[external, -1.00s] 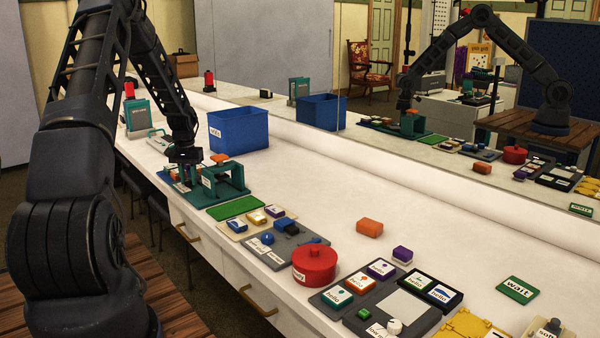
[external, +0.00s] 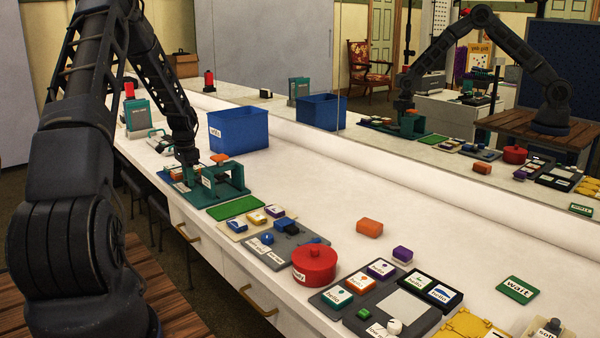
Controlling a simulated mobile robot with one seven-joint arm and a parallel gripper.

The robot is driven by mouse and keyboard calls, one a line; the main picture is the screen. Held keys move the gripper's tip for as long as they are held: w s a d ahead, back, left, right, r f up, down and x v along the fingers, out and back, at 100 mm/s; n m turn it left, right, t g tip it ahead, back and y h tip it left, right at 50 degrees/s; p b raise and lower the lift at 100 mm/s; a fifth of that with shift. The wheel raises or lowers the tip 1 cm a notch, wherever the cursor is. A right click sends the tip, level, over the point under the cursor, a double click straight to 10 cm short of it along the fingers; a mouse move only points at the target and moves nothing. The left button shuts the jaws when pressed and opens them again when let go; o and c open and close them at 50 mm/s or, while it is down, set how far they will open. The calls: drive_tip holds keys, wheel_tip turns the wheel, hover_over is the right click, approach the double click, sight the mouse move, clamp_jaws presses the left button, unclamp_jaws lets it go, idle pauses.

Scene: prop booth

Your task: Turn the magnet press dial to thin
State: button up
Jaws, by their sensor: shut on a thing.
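The teal press (external: 232,190) with an orange top part (external: 219,157) stands on the left half of the white counter; I take it for the magnet press. My gripper (external: 188,166) points down at the left part of this press, low over its base. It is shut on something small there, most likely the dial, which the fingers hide. The dial's marks and its setting cannot be read from here.
A blue bin (external: 238,129) stands behind the press. A green mat (external: 234,207), a tray of small blocks (external: 257,218) and a red lidded pot (external: 314,264) lie to its right. A mirror (external: 460,110) runs along the counter's back. The counter's middle is mostly clear.

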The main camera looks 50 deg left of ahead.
drive_tip(key=shift+m, duration=1.1)
drive_tip(key=o, duration=1)
drive_tip(key=shift+r, duration=0.1)
wheel_tip(320, 180, up, 11)
drive_tip(key=shift+f, duration=0.2)
